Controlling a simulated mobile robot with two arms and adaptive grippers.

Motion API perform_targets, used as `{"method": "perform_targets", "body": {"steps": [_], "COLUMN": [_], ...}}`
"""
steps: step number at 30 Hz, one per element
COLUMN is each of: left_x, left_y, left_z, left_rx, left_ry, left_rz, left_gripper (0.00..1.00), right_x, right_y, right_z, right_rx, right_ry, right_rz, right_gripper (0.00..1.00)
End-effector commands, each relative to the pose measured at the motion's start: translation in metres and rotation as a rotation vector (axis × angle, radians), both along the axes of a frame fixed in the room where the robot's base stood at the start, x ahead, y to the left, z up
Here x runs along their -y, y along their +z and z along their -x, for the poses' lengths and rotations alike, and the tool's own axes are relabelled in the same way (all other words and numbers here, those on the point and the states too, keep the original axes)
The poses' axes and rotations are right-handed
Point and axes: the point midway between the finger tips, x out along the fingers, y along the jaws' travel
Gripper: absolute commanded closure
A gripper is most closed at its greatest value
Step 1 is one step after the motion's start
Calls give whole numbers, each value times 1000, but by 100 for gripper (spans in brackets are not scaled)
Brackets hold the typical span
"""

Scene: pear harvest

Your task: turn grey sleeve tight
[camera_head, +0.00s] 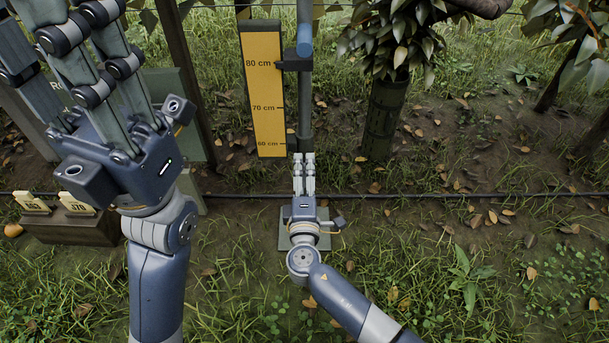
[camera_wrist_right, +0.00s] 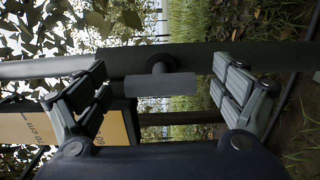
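A dark upright pole (camera_head: 305,105) stands beside the yellow height board; its upper part is a lighter blue-grey (camera_head: 305,38). In the right wrist view the pole (camera_wrist_right: 215,57) runs across the picture. A short grey cylinder (camera_wrist_right: 160,84), which may be the grey sleeve, sits on a round stub in front of it. My right gripper (camera_head: 304,160) is at the pole's lower part. In the wrist view its fingers (camera_wrist_right: 158,80) are apart, either side of the grey cylinder, with gaps and no visible contact. My left gripper (camera_head: 70,45) is raised at upper left, fingers spread and empty.
The yellow board (camera_head: 264,95) is marked 60 to 80 cm. A dark clamp (camera_head: 291,63) sits on the pole. A leafy trunk (camera_head: 385,115) stands to the right. A thin black hose (camera_head: 450,195) crosses the ground. A brown box with tags (camera_head: 70,227) lies at left.

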Motion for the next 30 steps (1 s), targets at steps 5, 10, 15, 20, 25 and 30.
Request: {"method": "perform_targets", "body": {"steps": [5, 10, 15, 20, 25, 30], "left_x": [0, 0, 0, 0, 0, 0], "left_y": [0, -1, 0, 0, 0, 0], "left_z": [0, -2, -1, 0, 0, 0], "left_rx": [-1, -5, -3, -1, 0, 1], "left_ry": [0, 2, 1, 0, 0, 0], "left_rz": [0, -3, -1, 0, 0, 0], "left_gripper": [70, 70, 70, 70, 70, 70], "right_x": [0, 0, -1, 0, 0, -1], "right_y": [-1, -1, -2, -2, -2, -1], "right_z": [0, 3, 24, 59, 93, 114], "right_rx": [-1, -2, -4, -5, -4, -3], "right_ry": [0, 1, 1, 2, 1, 2], "right_rz": [-1, -2, -3, -3, -1, -1], "right_gripper": [9, 9, 9, 9, 9, 9]}}
